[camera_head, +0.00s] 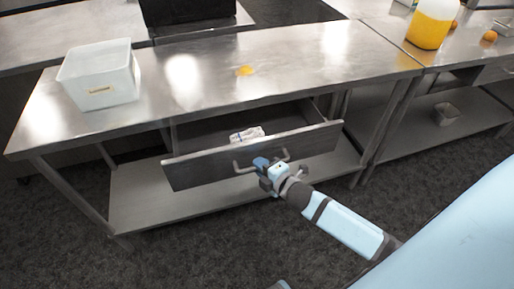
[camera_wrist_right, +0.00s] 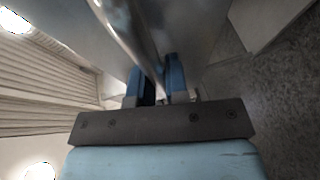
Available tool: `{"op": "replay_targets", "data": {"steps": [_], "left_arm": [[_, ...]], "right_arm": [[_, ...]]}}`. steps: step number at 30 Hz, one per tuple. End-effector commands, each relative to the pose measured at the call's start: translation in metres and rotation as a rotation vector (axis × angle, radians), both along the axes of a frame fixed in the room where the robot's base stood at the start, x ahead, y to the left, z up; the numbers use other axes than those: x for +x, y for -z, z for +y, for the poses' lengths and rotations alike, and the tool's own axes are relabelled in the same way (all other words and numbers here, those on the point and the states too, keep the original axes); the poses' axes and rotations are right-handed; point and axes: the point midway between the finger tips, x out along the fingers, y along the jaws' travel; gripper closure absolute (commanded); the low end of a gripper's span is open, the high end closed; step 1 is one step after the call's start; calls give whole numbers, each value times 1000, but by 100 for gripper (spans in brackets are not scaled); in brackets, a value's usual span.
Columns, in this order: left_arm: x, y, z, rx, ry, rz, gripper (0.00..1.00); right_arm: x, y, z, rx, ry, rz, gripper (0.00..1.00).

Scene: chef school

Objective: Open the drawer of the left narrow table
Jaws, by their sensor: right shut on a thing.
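The narrow steel table (camera_head: 200,92) on the left has its drawer (camera_head: 255,152) pulled part way out, with the inside showing. A small white bundle (camera_head: 247,134) lies in the drawer behind the front panel. My right gripper (camera_head: 266,164) is at the drawer front, shut on the bar handle (camera_head: 244,168). My left gripper is not in view.
A lower shelf (camera_head: 145,205) runs under the drawer. A second steel table on the right holds a jug of orange liquid (camera_head: 428,25). Dark carpet (camera_head: 200,250) in front is clear.

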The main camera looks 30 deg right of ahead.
Motion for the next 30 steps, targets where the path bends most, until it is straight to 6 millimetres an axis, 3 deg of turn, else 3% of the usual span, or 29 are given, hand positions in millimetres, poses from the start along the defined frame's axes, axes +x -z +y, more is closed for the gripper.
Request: {"op": "replay_targets", "data": {"steps": [6,13,19,30], "left_arm": [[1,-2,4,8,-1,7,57],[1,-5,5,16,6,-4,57],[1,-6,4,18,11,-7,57],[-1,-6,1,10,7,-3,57]], "right_arm": [[-52,0,11,1,4,3,100],[-86,0,20,0,3,1,100],[-99,0,23,0,3,-1,100],[-102,0,24,-1,2,-2,100]]}}
